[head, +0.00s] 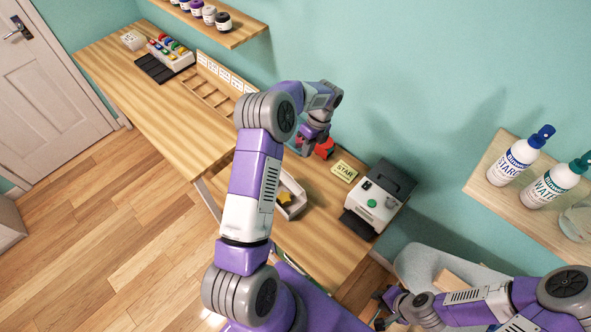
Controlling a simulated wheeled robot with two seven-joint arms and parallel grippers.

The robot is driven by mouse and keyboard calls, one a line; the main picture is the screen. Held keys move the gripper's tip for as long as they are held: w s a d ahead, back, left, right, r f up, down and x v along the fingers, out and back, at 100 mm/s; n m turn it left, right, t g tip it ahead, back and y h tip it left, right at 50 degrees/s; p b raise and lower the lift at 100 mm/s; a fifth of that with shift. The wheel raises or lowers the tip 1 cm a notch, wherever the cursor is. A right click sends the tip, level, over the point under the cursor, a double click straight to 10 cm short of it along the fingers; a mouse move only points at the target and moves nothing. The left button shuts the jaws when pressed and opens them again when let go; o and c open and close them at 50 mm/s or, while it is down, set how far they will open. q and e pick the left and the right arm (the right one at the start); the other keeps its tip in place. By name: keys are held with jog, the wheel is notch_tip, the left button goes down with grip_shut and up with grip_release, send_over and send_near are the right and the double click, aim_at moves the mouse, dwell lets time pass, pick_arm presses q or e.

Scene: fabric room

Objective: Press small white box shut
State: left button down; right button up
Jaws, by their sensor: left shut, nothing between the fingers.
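A small white box (297,209) stands on the wooden table to the right of my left forearm, which hides part of it. It looks open at the top, with a yellow piece (284,198) inside; I cannot make out its lid. My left gripper (308,152) is shut and empty, above the back of the table and beyond the box, beside a red object (325,149). Whether it touches the red object is unclear. My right gripper (384,308) is low at the bottom right, away from the box; its fingers are too small and dark to read.
A white and dark machine (376,198) with a green button stands right of the box, near a yellow "STAR" card (344,171). A wooden rack (207,92) and a tray of colored items (171,53) lie farther left. A shelf (490,178) holds spray bottles.

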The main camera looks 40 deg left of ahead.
aim_at(291, 179)
pick_arm(q)
jog(key=shift+s+a+f+b, duration=0.15)
jog(key=shift+s+f+b, duration=0.45)
jog(key=shift+s+f, duration=0.3)
jog(key=shift+s+a+f+b, duration=0.2)
jog(key=shift+s+f+b, duration=0.35)
jog(key=shift+s+f, duration=0.35)
jog(key=shift+s+a+f+b, duration=0.15)
jog(key=shift+s+f+b, duration=0.45)
jog(key=shift+s+f, duration=0.25)
jog(key=shift+s, duration=0.1)
